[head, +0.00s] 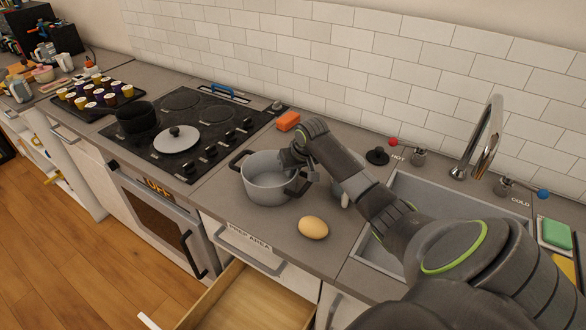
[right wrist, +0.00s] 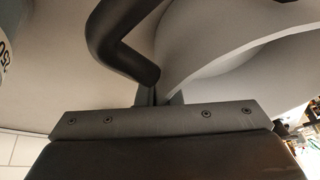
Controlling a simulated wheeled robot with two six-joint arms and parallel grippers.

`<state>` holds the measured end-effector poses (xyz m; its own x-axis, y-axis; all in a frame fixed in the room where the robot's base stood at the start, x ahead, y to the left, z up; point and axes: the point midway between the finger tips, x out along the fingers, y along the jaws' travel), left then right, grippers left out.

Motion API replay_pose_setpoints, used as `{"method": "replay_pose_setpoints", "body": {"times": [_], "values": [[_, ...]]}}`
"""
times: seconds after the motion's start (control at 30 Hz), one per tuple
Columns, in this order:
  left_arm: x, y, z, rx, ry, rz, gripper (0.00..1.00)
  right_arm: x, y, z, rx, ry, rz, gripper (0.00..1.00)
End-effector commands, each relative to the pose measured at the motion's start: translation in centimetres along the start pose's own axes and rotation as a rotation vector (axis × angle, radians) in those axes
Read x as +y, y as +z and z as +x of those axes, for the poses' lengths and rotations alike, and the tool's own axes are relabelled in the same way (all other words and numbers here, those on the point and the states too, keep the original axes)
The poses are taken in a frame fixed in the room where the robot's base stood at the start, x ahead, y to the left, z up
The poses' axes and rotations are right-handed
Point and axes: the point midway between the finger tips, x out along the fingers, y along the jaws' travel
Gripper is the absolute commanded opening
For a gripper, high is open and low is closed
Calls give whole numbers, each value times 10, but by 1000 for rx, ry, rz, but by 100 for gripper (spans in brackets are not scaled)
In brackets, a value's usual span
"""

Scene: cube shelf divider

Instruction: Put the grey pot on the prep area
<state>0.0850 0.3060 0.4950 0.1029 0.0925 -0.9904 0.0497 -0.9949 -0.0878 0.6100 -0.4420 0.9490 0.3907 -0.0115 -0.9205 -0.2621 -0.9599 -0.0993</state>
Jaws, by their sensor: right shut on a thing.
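The grey pot (head: 262,186), with dark side handles, is at the counter section above the PREP AREA label (head: 249,240). It looks upright; I cannot tell whether its base touches the counter. My right gripper (head: 292,161) is shut on the pot's right side, by the handle there. In the right wrist view the jaws (right wrist: 158,97) meet the pot's grey wall (right wrist: 225,60) beside a dark handle (right wrist: 122,45); the exact contact is partly hidden. My left gripper is in neither view.
An egg (head: 313,228) lies close in front of the pot. The sink (head: 430,190) is right. A drawer (head: 255,298) stands open below.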

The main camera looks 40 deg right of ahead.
Motion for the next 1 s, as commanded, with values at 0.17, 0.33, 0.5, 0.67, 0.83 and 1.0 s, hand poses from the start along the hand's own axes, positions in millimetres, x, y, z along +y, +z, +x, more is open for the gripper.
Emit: {"method": "replay_pose_setpoints", "body": {"times": [0.17,0.33,0.5,0.67,0.83,1.0], "values": [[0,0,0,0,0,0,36,-1,-2,-2,5,-1,-1,0],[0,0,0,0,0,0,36,0,0,1,2,0,0,15],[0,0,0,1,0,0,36,0,0,1,2,0,0,28],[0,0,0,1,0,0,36,0,0,0,2,0,0,28],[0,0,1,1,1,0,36,0,-2,-7,5,1,0,28],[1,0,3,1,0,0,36,1,-2,-31,6,3,-2,28]]}}
